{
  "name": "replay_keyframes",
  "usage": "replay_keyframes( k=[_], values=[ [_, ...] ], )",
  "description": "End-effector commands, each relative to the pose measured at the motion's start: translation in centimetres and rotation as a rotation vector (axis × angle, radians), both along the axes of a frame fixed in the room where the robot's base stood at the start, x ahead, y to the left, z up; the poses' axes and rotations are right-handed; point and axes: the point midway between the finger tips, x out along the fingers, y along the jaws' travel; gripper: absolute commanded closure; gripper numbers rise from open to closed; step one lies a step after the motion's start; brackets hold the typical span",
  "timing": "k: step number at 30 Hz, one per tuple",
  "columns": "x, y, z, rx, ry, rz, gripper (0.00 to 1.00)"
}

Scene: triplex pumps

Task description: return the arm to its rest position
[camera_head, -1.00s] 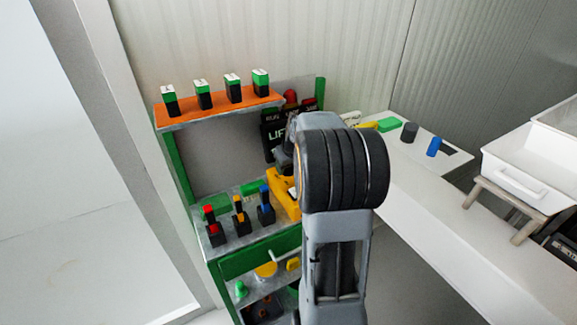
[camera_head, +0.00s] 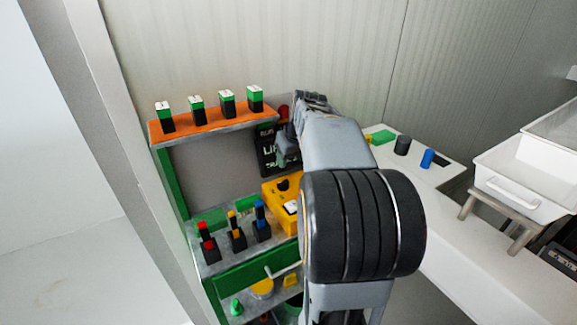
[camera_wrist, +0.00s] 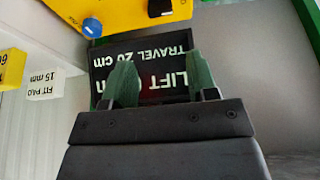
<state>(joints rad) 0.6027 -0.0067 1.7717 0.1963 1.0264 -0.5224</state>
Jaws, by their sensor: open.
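My arm rises from the bottom of the head view, with its thick black-ringed joint in front of the shelf unit's right side. My gripper (camera_wrist: 162,82) shows in the wrist view with two green fingers apart and nothing between them. Behind the fingers is a black sign (camera_wrist: 150,62) with white lettering, "LIFT" and "TRAVEL 20 cm", upside down in that view. In the head view the sign (camera_head: 268,155) is partly hidden by my wrist. My fingers point down toward the left there, beside the sign and above a yellow box (camera_head: 272,192).
An orange shelf (camera_head: 213,125) holds several green-and-black blocks. Red, yellow and blue-topped black pieces stand on the grey shelf (camera_head: 212,267) below. A drawer (camera_head: 250,275) is under it. To the right are a white bench (camera_head: 460,230) and a white bin (camera_head: 525,190) on a stand.

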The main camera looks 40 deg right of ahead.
Motion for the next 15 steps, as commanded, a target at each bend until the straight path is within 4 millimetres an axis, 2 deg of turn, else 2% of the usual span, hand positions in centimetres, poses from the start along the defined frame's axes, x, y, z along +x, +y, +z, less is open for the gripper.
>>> replay_keyframes(
  k=[5,15],
  values=[
    [-0.44,0.07,1.08,-0.001,-0.001,0.0,0.47],
    [-0.5,0.09,1.25,0.0,-0.001,0.0,0.47]
  ],
)
